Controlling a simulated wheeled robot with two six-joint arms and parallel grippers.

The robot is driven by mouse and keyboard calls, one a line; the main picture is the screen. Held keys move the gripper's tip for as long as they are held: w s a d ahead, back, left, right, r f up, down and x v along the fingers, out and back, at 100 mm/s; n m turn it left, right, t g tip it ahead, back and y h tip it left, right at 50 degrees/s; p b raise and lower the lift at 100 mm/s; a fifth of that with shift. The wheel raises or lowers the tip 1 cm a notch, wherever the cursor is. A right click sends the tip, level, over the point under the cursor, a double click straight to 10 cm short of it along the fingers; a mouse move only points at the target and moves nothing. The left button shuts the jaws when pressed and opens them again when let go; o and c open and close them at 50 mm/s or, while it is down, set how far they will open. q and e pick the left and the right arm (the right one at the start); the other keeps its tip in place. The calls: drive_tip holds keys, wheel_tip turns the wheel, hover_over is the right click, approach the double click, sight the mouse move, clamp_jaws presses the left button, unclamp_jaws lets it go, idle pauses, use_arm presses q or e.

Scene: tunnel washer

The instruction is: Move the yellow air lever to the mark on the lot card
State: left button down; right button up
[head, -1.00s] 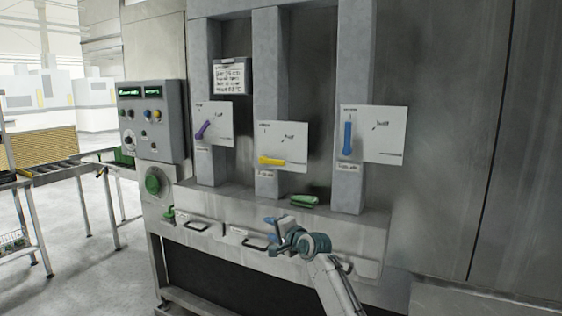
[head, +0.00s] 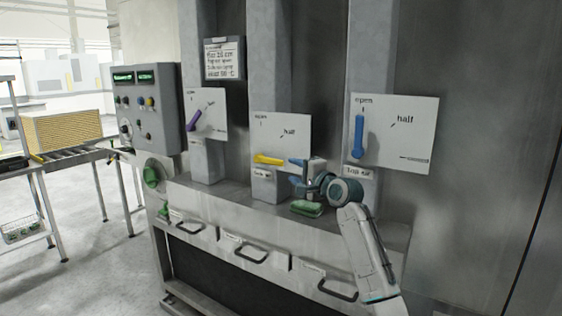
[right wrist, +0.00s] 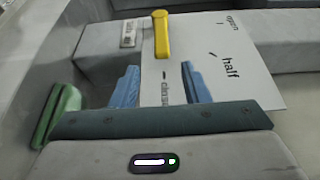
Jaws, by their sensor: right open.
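The yellow lever (head: 267,160) lies about level on the middle placard (head: 290,130), pointing right. In the right wrist view the lever (right wrist: 161,35) points toward the placard's "close" mark, seen between my fingers. The placard also shows "open" and "half". My right gripper (head: 293,173) is open and empty, just right of the lever's free end; its blue fingers (right wrist: 160,72) do not surround the lever. The lot card (head: 224,60) hangs upper left on a dark clipboard; its small text is not clearly readable. My left gripper is out of view.
A purple lever (head: 193,121) is on the left placard and a blue lever (head: 358,136) on the right one. A green object (head: 307,208) lies on the ledge below my right gripper. A control box (head: 148,108) is at the left. Drawer-like handles line the front.

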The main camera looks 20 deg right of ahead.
sight(277, 163)
drive_tip(key=w+a+p, duration=0.1)
drive_tip(key=w+a+r, duration=0.1)
drive_tip(key=w, duration=0.1)
drive_tip(key=shift+w+a+p, duration=0.15)
drive_tip(key=shift+w+p, duration=0.1)
drive_tip(key=shift+p, duration=0.15)
drive_tip(key=w, duration=0.1)
drive_tip(key=w+p, duration=0.1)
drive_tip(key=w, duration=0.1)
drive_tip(key=shift+f, duration=0.3)
drive_tip(key=shift+x, duration=0.85)
drive_tip(key=shift+w+a, duration=0.1)
drive_tip(key=shift+w, duration=0.15)
drive_tip(key=shift+w+a+p, duration=0.15)
drive_tip(key=shift+w+p, duration=0.05)
drive_tip(key=shift+p, duration=0.1)
drive_tip(key=shift+w+f, duration=0.1)
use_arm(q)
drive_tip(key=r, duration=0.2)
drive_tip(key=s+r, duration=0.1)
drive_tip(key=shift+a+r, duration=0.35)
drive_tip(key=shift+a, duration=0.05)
use_arm(e)
clamp_jaws()
